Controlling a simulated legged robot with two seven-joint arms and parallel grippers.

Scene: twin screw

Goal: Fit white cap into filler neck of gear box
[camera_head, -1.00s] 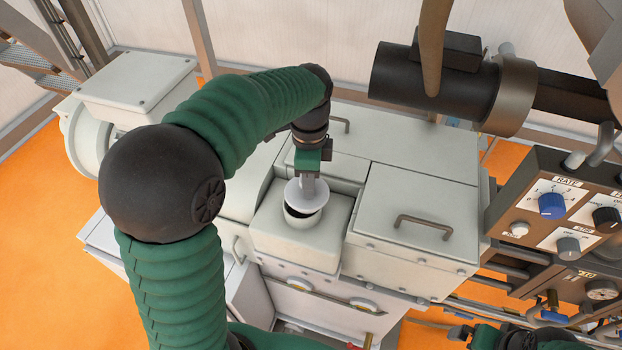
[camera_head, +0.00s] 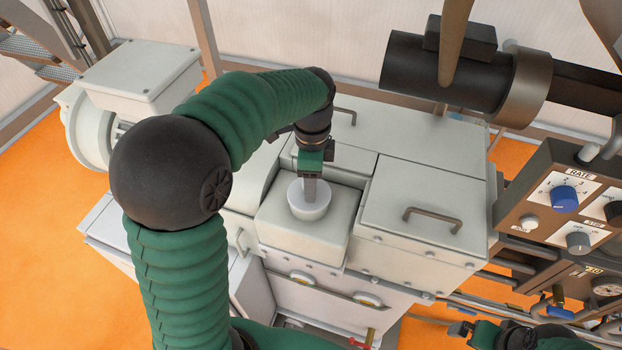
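The white cap (camera_head: 317,208) sits at the filler neck on top of the gear box (camera_head: 330,235), in the middle of the view. The dark opening of the neck no longer shows; the cap covers it. How deep the cap sits, I cannot tell. My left gripper (camera_head: 309,192) points down onto the cap, its fingers at the cap's middle and apparently shut on it. My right gripper (camera_head: 460,329) is at the lower right edge, away from the gear box, with its fingers too small to judge.
A lid with a dark handle (camera_head: 432,220) stands right of the gear box. A control panel with knobs (camera_head: 564,199) is at the right. A black cylinder (camera_head: 440,75) lies at the upper right. My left arm spans the left and middle.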

